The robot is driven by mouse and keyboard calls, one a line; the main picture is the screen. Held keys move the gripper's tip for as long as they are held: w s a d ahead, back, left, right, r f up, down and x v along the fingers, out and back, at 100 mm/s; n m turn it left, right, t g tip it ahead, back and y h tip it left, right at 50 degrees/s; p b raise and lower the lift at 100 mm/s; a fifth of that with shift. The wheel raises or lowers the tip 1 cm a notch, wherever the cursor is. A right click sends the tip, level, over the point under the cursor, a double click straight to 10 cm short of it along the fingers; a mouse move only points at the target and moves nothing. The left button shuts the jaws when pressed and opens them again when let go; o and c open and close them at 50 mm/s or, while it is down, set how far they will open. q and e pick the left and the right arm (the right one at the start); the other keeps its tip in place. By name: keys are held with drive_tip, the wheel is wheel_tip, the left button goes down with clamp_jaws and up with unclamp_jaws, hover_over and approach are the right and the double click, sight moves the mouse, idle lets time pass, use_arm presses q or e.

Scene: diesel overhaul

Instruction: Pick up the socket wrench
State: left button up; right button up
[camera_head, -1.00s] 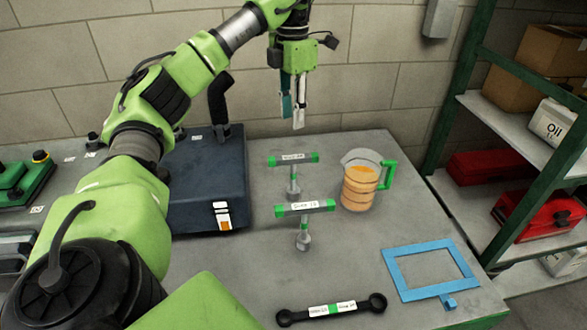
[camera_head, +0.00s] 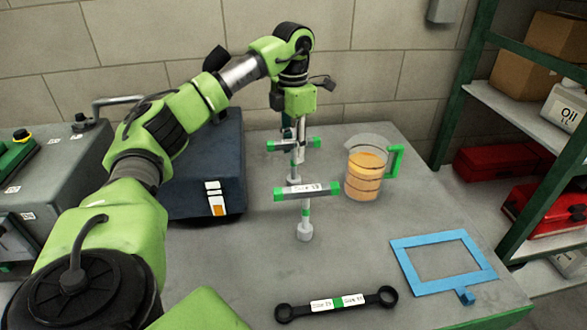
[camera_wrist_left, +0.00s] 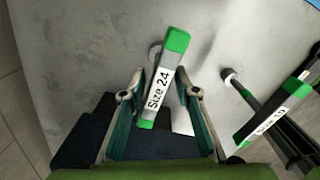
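Two T-handled socket wrenches with green handle ends stand upright on the bench. The far wrench (camera_head: 314,142), labelled "Size 24" in the left wrist view (camera_wrist_left: 170,62), is partly hidden by my left gripper (camera_head: 294,142) in the head view. In the left wrist view my left gripper (camera_wrist_left: 161,90) is open, one finger on each side of the "Size 24" handle, with gaps visible. The near wrench (camera_head: 307,190) stands closer to the front; it also shows at the right of the left wrist view (camera_wrist_left: 272,112). My right gripper is not in view.
A jug of orange liquid (camera_head: 366,172) stands right of the wrenches. A dark blue case (camera_head: 205,180) is to the left. A double-ended ring spanner (camera_head: 336,303) and a blue frame (camera_head: 440,262) lie in front. A green-framed shelf (camera_head: 475,180) stands at the right.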

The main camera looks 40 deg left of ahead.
sight(294, 178)
use_arm(q)
wheel_tip(294, 178, down, 5)
drive_tip(key=shift+w+a+f+p, duration=0.1)
drive_tip(key=shift+p, duration=0.3)
clamp_jaws()
wheel_tip(294, 178, up, 10)
drive_tip(key=shift+r+b, duration=0.1)
drive_tip(key=shift+b, duration=0.25)
